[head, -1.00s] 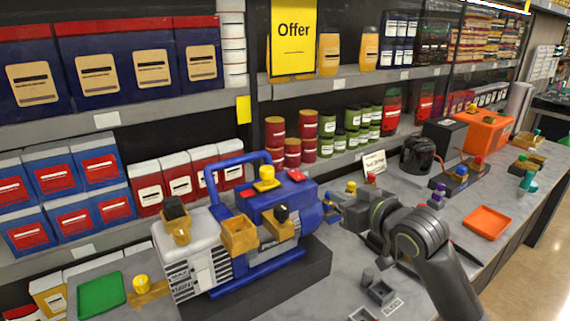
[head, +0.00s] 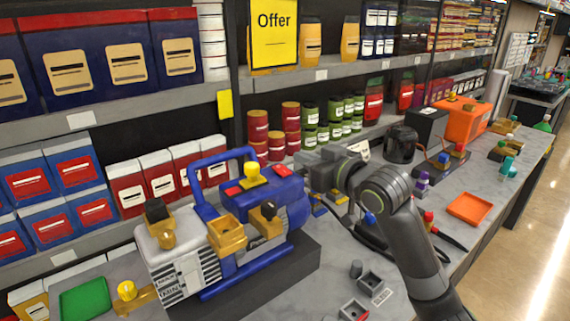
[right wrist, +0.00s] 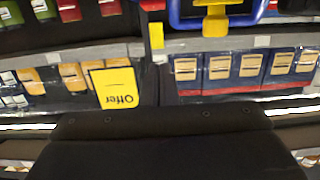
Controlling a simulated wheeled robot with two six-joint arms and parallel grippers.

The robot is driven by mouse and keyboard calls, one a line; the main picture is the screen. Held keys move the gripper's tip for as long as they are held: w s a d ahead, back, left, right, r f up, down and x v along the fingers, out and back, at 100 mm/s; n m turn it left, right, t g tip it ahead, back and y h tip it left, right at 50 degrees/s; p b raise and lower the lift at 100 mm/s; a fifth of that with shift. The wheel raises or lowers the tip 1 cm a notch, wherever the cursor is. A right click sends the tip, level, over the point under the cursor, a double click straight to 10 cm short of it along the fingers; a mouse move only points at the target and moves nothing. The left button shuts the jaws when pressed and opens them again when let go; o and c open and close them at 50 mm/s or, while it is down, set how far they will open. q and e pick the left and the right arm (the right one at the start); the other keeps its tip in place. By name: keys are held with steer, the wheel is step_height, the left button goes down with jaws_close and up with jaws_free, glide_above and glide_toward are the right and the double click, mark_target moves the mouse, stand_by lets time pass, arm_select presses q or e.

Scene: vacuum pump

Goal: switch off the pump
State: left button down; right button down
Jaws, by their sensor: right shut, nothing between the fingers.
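The vacuum pump (head: 245,235) stands upright on a dark base on the counter, with a white left end, a blue body and a blue handle. My right gripper (head: 304,161) is shut and empty. It is just right of the red switch at about its height; I cannot tell whether they touch. In the right wrist view, part of the pump's blue handle (right wrist: 178,18) and a yellow part (right wrist: 215,22) show at the top edge. My left gripper is out of view.
A green tray (head: 85,299) lies left of the pump, and an orange tray (head: 469,208) lies far right. Small grey bins (head: 370,283) stand in front. Cables and small coloured parts lie near my right arm. Stocked shelves (head: 150,115) rise behind.

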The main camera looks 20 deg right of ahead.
steer(key=p, duration=0.1)
glide_above(285, 173)
steer(key=shift+s+f, duration=0.3)
steer(key=shift+s, duration=0.05)
steer(key=shift+w+f+p, duration=0.2)
steer(key=shift+f, duration=0.45)
steer(key=shift+w+f+p, duration=0.15)
steer(key=shift+f+p, duration=0.05)
steer(key=shift+f, duration=1.25)
